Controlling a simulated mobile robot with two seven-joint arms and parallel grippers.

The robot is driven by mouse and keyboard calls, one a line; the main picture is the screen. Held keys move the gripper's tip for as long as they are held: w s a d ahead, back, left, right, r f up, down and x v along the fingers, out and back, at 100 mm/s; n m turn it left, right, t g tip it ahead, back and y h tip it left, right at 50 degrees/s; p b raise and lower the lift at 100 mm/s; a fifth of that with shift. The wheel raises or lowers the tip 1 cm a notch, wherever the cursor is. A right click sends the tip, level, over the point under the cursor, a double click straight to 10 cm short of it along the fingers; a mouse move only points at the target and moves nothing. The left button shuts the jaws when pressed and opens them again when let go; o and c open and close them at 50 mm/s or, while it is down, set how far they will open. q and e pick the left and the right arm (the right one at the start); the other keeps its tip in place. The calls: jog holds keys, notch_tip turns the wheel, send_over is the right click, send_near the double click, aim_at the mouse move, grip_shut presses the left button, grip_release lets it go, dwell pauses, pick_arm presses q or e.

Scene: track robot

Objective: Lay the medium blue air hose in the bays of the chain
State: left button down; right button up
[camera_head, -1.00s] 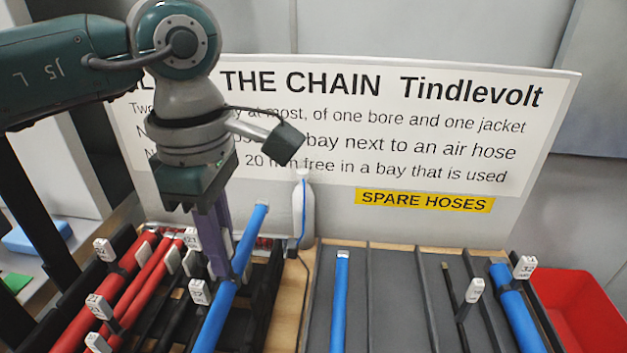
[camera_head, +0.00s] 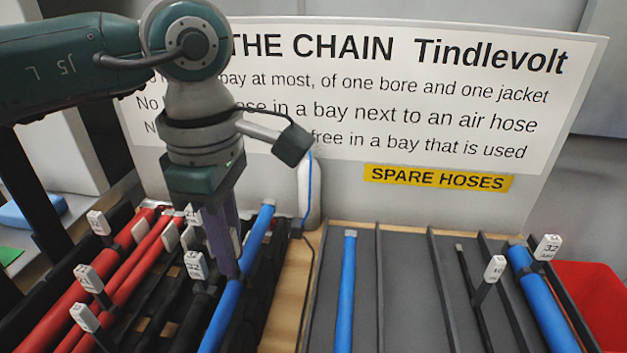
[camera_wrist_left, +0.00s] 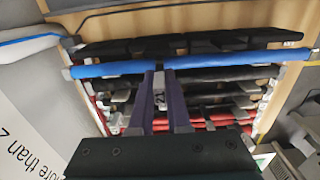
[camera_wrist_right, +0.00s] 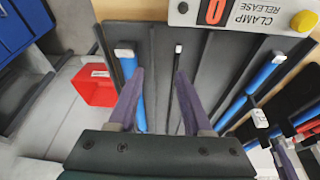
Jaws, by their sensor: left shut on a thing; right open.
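My left gripper (camera_head: 232,268) is shut on a blue hose (camera_head: 254,235), low over the right part of the black chain (camera_head: 262,300). The hose runs lengthwise along the chain's bays. In the left wrist view, both fingers cross the same hose (camera_wrist_left: 215,61), which lies across the picture over the black dividers. I cannot tell whether it touches the bay floor. My right gripper (camera_wrist_right: 158,75) is open and empty above the spare-hose tray. Another blue hose (camera_head: 346,290) lies in the tray's left lane, and a thicker blue one (camera_head: 545,300) at its right.
Red hoses (camera_head: 85,290) with white tags fill the chain's left bays. The grey tray (camera_head: 400,290) has dividers and a thin black hose (camera_head: 475,290). A sign board (camera_head: 400,110) and a white bottle (camera_head: 309,195) stand behind. A red bin (camera_head: 595,295) is at right.

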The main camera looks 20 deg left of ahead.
pick_arm(q)
jog(key=shift+f+b, duration=1.75)
jog(key=shift+f, duration=0.35)
pick_arm(e)
jog(key=shift+f, duration=2)
pick_arm(q)
jog(key=c, duration=0.8)
grip_release()
notch_tip(320, 180, up, 10)
jog(key=shift+p, duration=0.3)
pick_arm(e)
jog(key=shift+r, duration=0.25)
